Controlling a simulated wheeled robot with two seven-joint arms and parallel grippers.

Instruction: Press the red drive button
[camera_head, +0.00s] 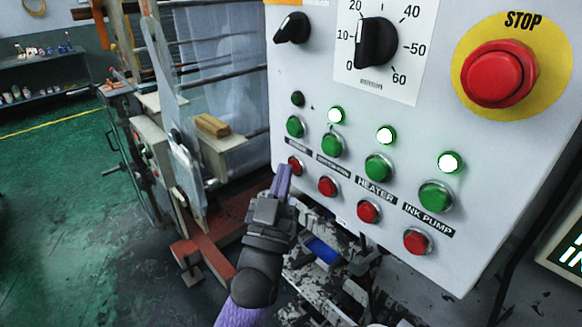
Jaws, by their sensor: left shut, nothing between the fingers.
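The white control panel (310,85) stands close in front of me. The red drive button (296,163) is the leftmost in the lower row of red buttons, under a small black label that is hard to read. A green button (295,127) is above that label. My left gripper (283,171), with purple fingers, is shut and empty and points up at the panel. Its tips are right beside the red drive button and overlap its left edge in the picture. I cannot tell whether they touch it. My right gripper is not in view.
A large red STOP button (497,75) on a yellow disc is at the panel's upper right. A black dial (377,42) and a black switch (292,28) are at the top. Other red buttons (327,186) lie close to the right. Machine frames (207,250) stand behind on green floor.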

